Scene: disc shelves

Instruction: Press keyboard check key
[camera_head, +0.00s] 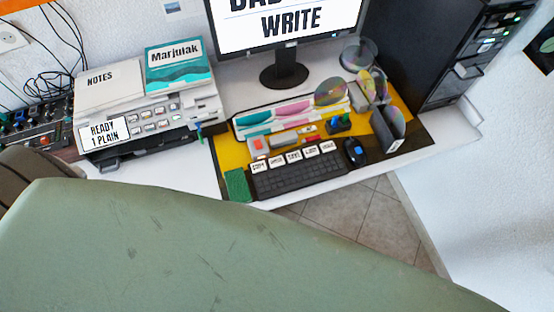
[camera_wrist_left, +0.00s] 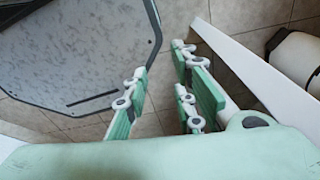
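The black keyboard (camera_head: 300,178) lies at the front of the white desk, on a yellow and dark mat. A row of large white labelled keys (camera_head: 293,157) runs along its back edge. Their labels are too small to read, so I cannot tell which is the check key. Neither gripper shows in the head view. A large green part, probably mine, fills the foreground.
A black mouse (camera_head: 355,152) sits right of the keyboard and a green pad (camera_head: 237,185) left of it. A monitor (camera_head: 285,25) and a printer (camera_head: 150,115) are farther back. A dark tower (camera_head: 420,50) stands right.

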